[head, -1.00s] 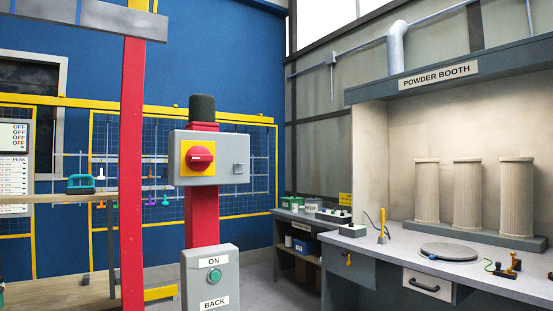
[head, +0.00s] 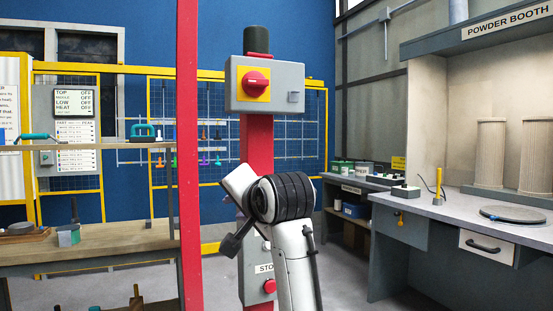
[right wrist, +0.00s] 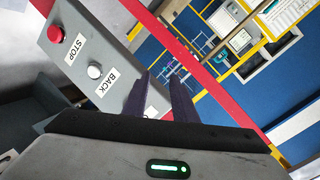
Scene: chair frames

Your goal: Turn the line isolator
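The line isolator, a red rotary knob (head: 257,82) on a yellow plate, is on a grey box (head: 290,78) on the red post in the head view. The knob's grip bar looks roughly horizontal. My right gripper (head: 229,202) is lower on the post, below the isolator box and apart from the knob. In the right wrist view its two dark purple fingers (right wrist: 160,82) stand apart with nothing between them. The isolator does not show in that view. My left gripper is not in view.
The lower button box (right wrist: 95,55) with a red STOP button and a white BACK button is close to my right gripper. A red upright (head: 188,150) stands left of the isolator. A bench (head: 90,250) is at left, the powder booth counter (head: 455,209) at right.

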